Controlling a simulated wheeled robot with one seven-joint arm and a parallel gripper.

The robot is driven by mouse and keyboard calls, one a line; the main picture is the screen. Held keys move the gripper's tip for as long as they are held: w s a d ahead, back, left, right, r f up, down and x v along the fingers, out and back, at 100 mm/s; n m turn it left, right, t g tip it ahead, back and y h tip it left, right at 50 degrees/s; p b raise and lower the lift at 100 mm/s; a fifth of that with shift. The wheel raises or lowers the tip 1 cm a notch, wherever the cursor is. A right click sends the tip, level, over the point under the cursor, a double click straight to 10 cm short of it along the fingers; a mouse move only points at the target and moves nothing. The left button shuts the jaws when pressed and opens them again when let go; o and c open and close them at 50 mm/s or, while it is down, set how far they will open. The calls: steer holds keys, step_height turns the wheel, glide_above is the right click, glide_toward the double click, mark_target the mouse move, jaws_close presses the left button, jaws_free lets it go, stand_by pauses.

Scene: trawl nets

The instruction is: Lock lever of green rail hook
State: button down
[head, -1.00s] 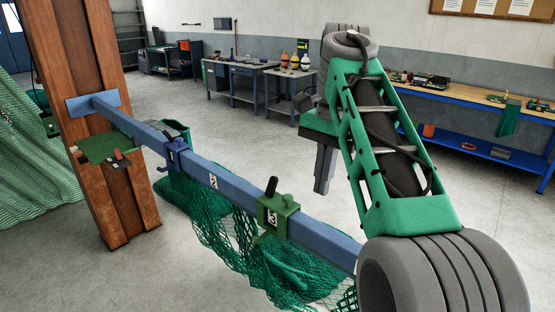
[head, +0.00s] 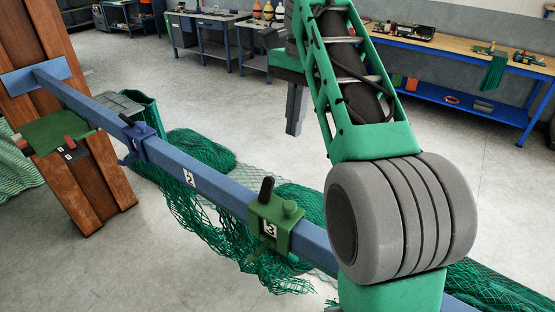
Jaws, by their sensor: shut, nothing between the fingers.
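Green netting hangs below the hook. My gripper (head: 294,130) points down beyond the rail, above and to the right of the hook and apart from it. Its grey fingers are together with nothing between them.
A blue hook (head: 138,139) sits further left on the rail, by a wooden post (head: 80,150) with a green shelf (head: 55,132). Green netting (head: 200,150) lies behind the rail. Workbenches (head: 470,50) stand at the back. The floor between is clear.

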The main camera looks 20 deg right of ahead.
mark_target(267, 189)
step_height(267, 189, down, 10)
steer(key=s+a+f+b, duration=0.1)
steer(key=b, duration=0.4)
steer(key=s+a+r, duration=0.1)
steer(key=s+a+r+p, duration=0.1)
steer(key=a+r, duration=0.1)
